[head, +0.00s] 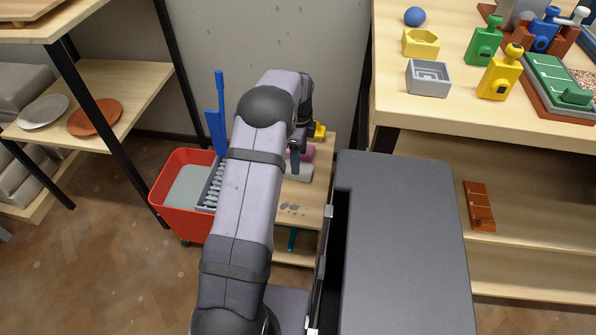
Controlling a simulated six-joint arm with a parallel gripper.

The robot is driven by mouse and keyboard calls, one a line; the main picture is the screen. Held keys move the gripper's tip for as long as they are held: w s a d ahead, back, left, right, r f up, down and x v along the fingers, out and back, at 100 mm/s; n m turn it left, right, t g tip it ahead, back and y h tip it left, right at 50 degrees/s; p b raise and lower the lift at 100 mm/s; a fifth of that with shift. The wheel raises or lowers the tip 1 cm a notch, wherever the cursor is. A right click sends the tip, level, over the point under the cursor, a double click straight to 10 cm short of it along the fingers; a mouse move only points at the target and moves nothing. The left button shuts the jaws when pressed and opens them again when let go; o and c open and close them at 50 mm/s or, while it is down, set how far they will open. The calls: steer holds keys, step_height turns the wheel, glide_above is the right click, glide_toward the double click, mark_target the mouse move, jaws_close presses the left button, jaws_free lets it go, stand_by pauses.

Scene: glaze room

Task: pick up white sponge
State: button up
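A pale grey-white block, which looks like the white sponge (300,172), lies on a low wooden stand (306,215) in the middle of the head view. My arm hides its left part. A pink block (304,153) lies just behind it. My gripper (294,163) points down from the far end of the arm, over or close to the white and pink blocks. It is small and partly hidden, so I cannot tell whether its fingers are open, shut or touching the sponge.
A yellow object (319,131) sits at the stand's back. A red bucket (170,199) with a blue-handled tool stands left. A dark grey box-like body (405,250) rises close on the right. A wooden table (440,109) with coloured pieces is at upper right; shelves (135,85) stand left.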

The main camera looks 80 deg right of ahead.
step_height(320, 180, down, 5)
steer(key=shift+w+d+b, duration=0.1)
steer(key=shift+w+b, duration=0.05)
steer(key=shift+b, duration=0.8)
steer(key=c, duration=0.8)
steer(key=shift+r, duration=0.1)
step_height(320, 180, up, 10)
steer(key=p, duration=0.3)
